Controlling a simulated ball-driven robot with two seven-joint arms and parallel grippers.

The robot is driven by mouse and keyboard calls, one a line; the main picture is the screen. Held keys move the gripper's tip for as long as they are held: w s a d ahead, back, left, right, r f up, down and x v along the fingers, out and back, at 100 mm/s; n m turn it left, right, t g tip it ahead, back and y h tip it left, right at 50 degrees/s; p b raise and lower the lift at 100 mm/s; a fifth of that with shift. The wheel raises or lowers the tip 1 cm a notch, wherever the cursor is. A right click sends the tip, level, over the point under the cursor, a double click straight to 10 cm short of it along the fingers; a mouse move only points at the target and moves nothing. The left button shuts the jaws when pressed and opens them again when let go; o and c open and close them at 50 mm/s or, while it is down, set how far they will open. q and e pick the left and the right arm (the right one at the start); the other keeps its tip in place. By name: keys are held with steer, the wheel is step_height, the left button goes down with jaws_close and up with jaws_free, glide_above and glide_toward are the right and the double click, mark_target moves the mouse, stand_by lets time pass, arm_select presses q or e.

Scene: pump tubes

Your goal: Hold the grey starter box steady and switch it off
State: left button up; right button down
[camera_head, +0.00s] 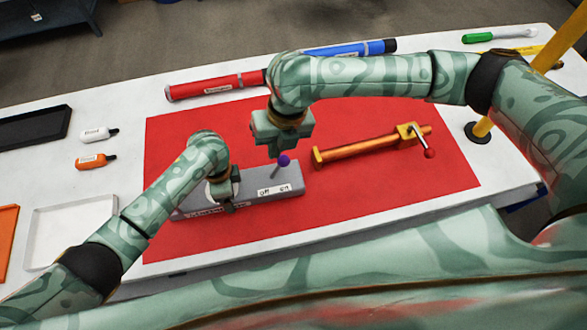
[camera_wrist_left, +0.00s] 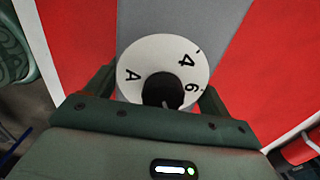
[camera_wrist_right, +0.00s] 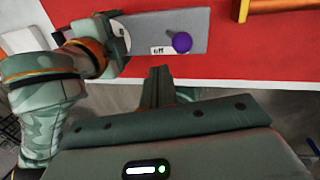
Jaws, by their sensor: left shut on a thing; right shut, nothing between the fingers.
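The grey starter box (camera_head: 250,182) lies on the red mat (camera_head: 360,190), with "Off" and "On" labels near its right end. Its lever has a purple knob (camera_head: 284,160) and leans right, toward the "On" side. In the right wrist view the knob (camera_wrist_right: 181,42) sits right of the "Off" label (camera_wrist_right: 160,50) and "On" is hidden. My left gripper (camera_head: 226,198) is shut across the box's left part, around the white dial with a black knob (camera_wrist_left: 162,75). My right gripper (camera_head: 271,152) is shut and empty, just left of the lever; they look apart.
An orange tube with a clamp (camera_head: 360,149) lies on the mat right of the box. A red tube (camera_head: 215,87) and a blue tube (camera_head: 350,48) lie behind. A yellow post (camera_head: 481,128) stands at right.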

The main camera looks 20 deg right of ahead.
steer(key=s+d+f+t+y, duration=0.1)
steer(key=f, duration=0.1)
steer(key=s+d+f+m+t+y, duration=0.1)
steer(key=d+f+t+y, duration=0.1)
steer(key=s+d+f+t+y, duration=0.1)
steer(key=f+t+y, duration=0.1)
steer(key=shift+s+d+f+m, duration=0.15)
steer(key=shift+d+f+m, duration=0.15)
steer(key=shift+d+f, duration=0.1)
steer(key=s+d+r+n+t+y, duration=0.1)
steer(key=s+d+n+t+y, duration=0.1)
steer(key=s+d+n, duration=0.3)
steer(key=s+d+t, duration=0.1)
steer(key=s+d, duration=0.2)
steer(key=d, duration=0.1)
steer(key=shift+s+r+t, duration=0.15)
steer(key=shift+s+t, duration=0.05)
steer(key=shift+t, duration=0.1)
